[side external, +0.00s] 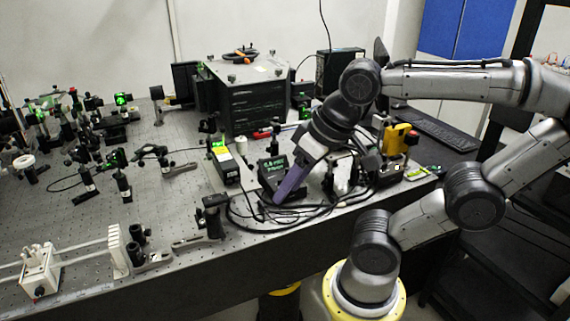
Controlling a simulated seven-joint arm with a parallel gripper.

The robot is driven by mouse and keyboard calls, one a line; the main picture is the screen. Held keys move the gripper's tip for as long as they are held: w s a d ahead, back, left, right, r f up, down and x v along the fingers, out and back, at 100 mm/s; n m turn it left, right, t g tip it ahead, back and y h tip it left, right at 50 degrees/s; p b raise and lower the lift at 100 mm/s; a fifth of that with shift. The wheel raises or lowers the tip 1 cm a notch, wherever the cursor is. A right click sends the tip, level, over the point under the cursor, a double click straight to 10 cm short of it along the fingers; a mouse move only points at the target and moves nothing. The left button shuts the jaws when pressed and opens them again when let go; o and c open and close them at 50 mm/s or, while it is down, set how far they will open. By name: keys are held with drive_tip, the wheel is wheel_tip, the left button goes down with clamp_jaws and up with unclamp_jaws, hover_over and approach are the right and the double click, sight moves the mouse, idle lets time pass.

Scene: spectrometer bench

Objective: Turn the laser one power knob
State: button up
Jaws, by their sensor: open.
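A small black box with a lit green display (274,168) stands near the front edge of the optical bench.
Black cables (262,221) loop over the bench around my gripper. A large black enclosure (248,95) stands behind, and a yellow device (396,138) to the right. Optic mounts crowd the left. Bare bench (160,215) shows at the middle left.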

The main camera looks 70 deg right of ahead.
drive_tip(key=w+d+r+m+g, duration=0.1)
drive_tip(key=w+d+r+m, duration=0.2)
drive_tip(key=w+r+m, duration=0.15)
drive_tip(key=m+g, duration=0.4)
drive_tip(key=m, duration=0.8)
hover_over(288, 168)
wheel_tip(288, 168, down, 4)
wheel_tip(288, 168, down, 13)
drive_tip(key=shift+f, duration=0.15)
clamp_jaws()
